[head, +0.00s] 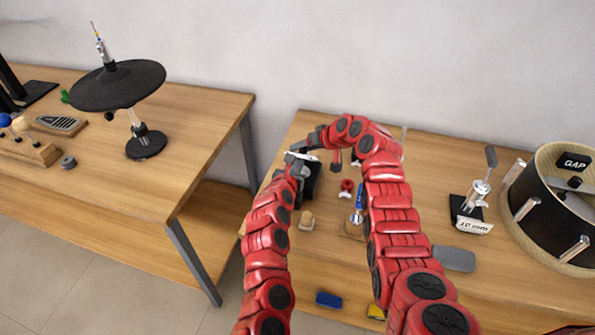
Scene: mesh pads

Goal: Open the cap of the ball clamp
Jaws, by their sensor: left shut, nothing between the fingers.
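A dark block-like object (312,182) stands near the left edge of the right-hand table, partly hidden by my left gripper. It may be the ball clamp, but I cannot make out its cap. My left gripper (298,163) is shut and empty, close beside the top of this object. My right arm arches over from the right, and my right gripper (306,143) points left just above and behind the left one. Its fingers are small and overlap other parts, so I cannot tell whether they are open or touching anything.
A tan knob-like piece (307,221) is near the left arm. A clamp stand (470,205), a grey pad (455,258) and a drum (540,215) are at right. A cymbal (117,85) stands on the left table.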

